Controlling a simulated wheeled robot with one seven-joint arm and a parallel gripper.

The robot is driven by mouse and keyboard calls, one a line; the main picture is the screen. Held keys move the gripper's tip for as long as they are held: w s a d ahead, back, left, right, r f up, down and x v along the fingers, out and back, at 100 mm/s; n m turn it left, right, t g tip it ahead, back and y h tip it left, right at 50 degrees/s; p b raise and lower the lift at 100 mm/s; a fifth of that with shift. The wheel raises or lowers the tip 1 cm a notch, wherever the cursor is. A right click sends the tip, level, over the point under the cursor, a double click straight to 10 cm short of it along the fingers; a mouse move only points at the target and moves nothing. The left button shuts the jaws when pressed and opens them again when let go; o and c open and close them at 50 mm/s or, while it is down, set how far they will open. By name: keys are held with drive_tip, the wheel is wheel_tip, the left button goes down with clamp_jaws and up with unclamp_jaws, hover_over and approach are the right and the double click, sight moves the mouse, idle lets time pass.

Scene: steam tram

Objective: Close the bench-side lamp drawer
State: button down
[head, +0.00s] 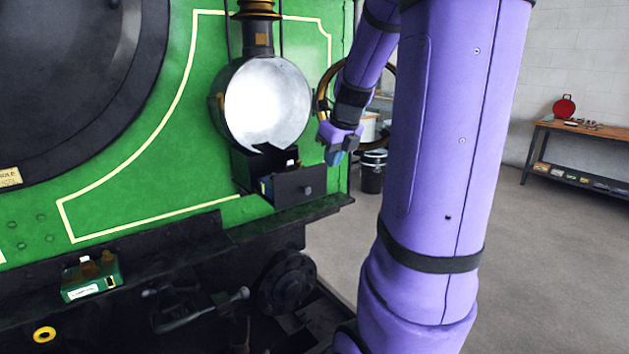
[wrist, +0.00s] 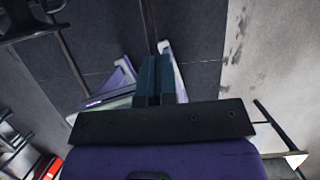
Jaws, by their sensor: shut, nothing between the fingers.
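The lamp drawer (head: 290,188) is a dark box with a small round knob on its front. It sits below the big round lamp (head: 267,105) on the green tram front. It stands pulled out, with its open top and some small contents showing. My gripper (head: 336,157) is just right of the drawer and a little above its front in the head view, apart from it as far as I can tell. Its dark teal fingers (wrist: 157,72) are together and empty in the wrist view. I cannot make out the drawer in the wrist view.
A dark ledge (head: 235,235) runs along the tram under the drawer. A green box (head: 92,278) sits on it at the left. A dark bucket (head: 372,175) stands behind my gripper. A wooden bench (head: 580,135) is at the far right, with open floor before it.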

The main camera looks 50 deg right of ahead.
sight(313, 183)
drive_tip(key=shift+w+d+f, duration=0.25)
drive_tip(key=shift+w+f, duration=0.95)
drive_tip(key=shift+f, duration=0.4)
drive_tip(key=shift+w+d+f, duration=0.2)
drive_tip(key=shift+w+f, duration=1.05)
drive_tip(key=shift+f, duration=0.3)
drive_tip(key=shift+w+d+f, duration=0.25)
drive_tip(key=shift+w+f, duration=0.95)
drive_tip(key=shift+f, duration=0.4)
drive_tip(key=w+d, duration=0.1)
drive_tip(key=w, duration=0.4)
drive_tip(key=w+d, duration=0.1)
drive_tip(key=w, duration=0.4)
drive_tip(key=w+d, duration=0.1)
drive_tip(key=w, duration=0.4)
drive_tip(key=shift+w+d, duration=0.1)
drive_tip(key=shift+d, duration=0.2)
